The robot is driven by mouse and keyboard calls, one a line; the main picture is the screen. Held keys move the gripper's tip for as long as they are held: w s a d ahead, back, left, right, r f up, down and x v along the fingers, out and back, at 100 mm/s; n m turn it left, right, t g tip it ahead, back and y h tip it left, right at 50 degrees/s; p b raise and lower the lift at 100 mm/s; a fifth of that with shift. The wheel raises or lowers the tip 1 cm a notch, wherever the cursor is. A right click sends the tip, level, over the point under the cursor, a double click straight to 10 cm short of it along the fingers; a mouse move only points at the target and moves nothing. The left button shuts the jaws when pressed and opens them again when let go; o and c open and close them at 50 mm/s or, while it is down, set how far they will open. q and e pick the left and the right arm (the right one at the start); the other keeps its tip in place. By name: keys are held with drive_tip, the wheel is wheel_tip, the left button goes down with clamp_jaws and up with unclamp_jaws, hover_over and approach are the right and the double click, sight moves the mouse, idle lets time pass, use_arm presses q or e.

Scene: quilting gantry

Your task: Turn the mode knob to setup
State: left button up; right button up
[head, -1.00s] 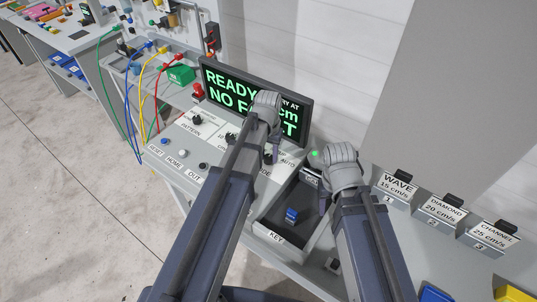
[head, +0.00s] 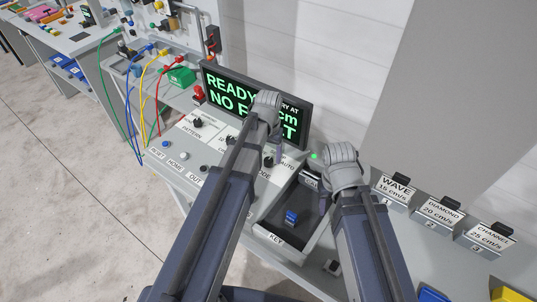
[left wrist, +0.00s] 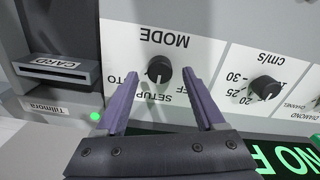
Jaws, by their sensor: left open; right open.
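The mode knob (left wrist: 159,70) is black and round, on a white panel, with upside-down MODE, SETUP and partly hidden AUTO lettering around it in the left wrist view. A pale mark shows on its lower side; I cannot tell its exact setting. In the head view the knob (head: 268,161) is just below my left gripper (head: 276,154). My left gripper (left wrist: 161,74) is open, with one finger on each side of the knob in the picture; contact is not visible. My right gripper (head: 324,200) is open and empty over the key tray (head: 262,235).
A blue block (head: 291,216) lies in the tray. A speed knob (left wrist: 265,88) is beside the mode knob, and a card slot (left wrist: 58,70) is on the other side. The screen (head: 236,92) stands behind the panel. Labelled boxes (head: 440,212) are at right.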

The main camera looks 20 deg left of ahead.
sight(268, 160)
use_arm(q)
wheel_tip(268, 160, up, 6)
drive_tip(key=p, duration=0.5)
drive_tip(key=shift+r, duration=0.15)
use_arm(e)
wheel_tip(268, 160, up, 6)
